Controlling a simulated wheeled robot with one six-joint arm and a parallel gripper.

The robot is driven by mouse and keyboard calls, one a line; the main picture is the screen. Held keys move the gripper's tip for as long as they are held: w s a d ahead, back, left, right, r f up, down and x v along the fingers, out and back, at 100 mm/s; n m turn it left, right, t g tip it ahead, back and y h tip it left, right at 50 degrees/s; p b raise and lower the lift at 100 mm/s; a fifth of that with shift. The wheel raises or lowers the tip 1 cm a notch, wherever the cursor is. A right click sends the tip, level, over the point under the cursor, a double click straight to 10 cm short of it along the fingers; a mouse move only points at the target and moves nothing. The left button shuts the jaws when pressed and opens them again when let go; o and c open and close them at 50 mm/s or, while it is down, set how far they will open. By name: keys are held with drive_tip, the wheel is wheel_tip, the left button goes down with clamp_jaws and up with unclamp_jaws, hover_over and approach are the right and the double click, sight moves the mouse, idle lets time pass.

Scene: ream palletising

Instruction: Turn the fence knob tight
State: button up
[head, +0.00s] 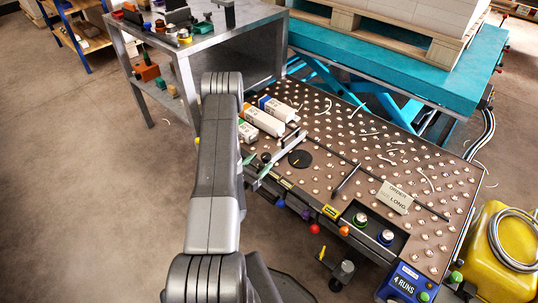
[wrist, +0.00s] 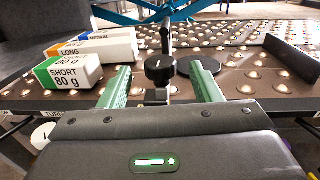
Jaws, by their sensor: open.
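The fence knob (wrist: 159,68) is a round black knob on a dark post, seen in the wrist view between and beyond my fingertips. In the head view my gripper (head: 257,166) is low at the table edge, partly hidden by my arm.
The ball-studded table (head: 330,128) carries a black disc (head: 300,158), reams (head: 264,121) at left, an order card (head: 395,197) reading LONG, and pale strips. Coloured balls line its front edge. A metal bench (head: 210,45) stands behind left, a blue lift (head: 390,55) behind.

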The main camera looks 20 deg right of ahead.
sight(269, 153)
drive_tip(key=x, duration=0.6)
drive_tip(key=shift+b, duration=0.3)
drive_tip(key=shift+c, duration=0.5)
drive_tip(key=c, duration=0.9)
